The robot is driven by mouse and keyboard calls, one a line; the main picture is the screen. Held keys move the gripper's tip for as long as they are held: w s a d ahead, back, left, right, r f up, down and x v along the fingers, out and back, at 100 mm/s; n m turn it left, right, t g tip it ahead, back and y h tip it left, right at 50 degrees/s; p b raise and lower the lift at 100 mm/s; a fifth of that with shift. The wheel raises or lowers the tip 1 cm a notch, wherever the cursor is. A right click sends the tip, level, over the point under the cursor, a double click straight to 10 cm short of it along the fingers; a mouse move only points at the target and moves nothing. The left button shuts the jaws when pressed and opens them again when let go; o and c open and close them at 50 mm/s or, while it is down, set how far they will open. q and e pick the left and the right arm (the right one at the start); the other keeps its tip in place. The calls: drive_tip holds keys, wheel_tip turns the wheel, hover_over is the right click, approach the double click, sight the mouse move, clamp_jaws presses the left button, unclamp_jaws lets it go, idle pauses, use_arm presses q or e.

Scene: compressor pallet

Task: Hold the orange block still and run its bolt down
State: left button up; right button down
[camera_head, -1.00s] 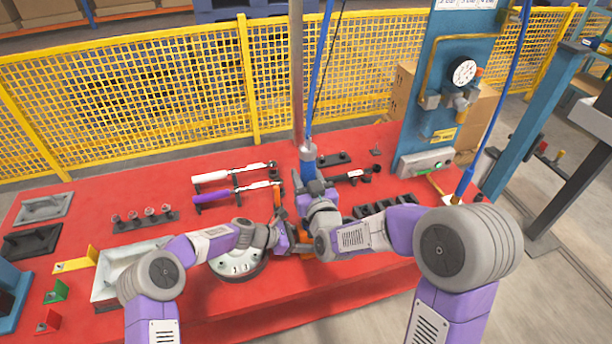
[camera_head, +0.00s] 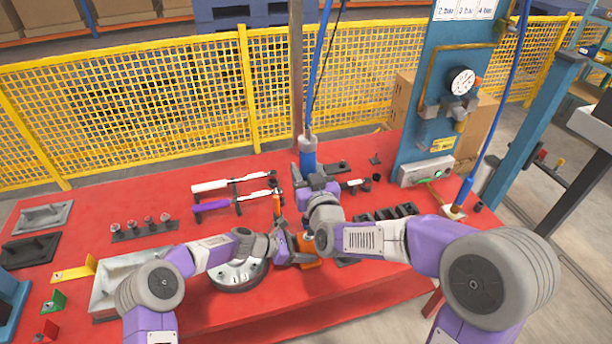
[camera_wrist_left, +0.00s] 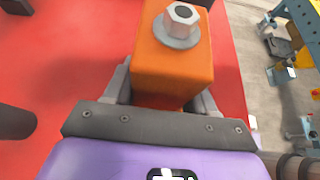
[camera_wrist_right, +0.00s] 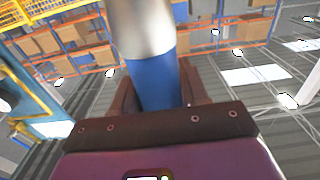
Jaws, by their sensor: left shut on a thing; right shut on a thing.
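The orange block (camera_head: 307,265) stands near the table's front edge. In the left wrist view the block (camera_wrist_left: 172,70) has a silver hex-headed bolt (camera_wrist_left: 181,20) with a washer on top. My left gripper (camera_head: 287,252) is shut around the block's sides. My right gripper (camera_head: 309,180) is shut on the blue and silver hanging tool (camera_head: 308,155), behind and above the block. The tool also fills the middle of the right wrist view (camera_wrist_right: 153,85). The tool's lower end is hidden in the head view, and I see no contact between it and the bolt.
A round grey part (camera_head: 240,275) sits left of the block, beside a pale tray (camera_head: 103,285). White-handled (camera_head: 210,186) and purple-handled (camera_head: 211,206) wrenches lie behind. A black rack (camera_head: 388,214) and a blue gauge post (camera_head: 440,110) stand right.

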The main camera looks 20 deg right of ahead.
drive_tip(key=shift+r, duration=2.05)
use_arm(q)
drive_tip(key=o, duration=1.2)
drive_tip(key=shift+o, duration=0.2)
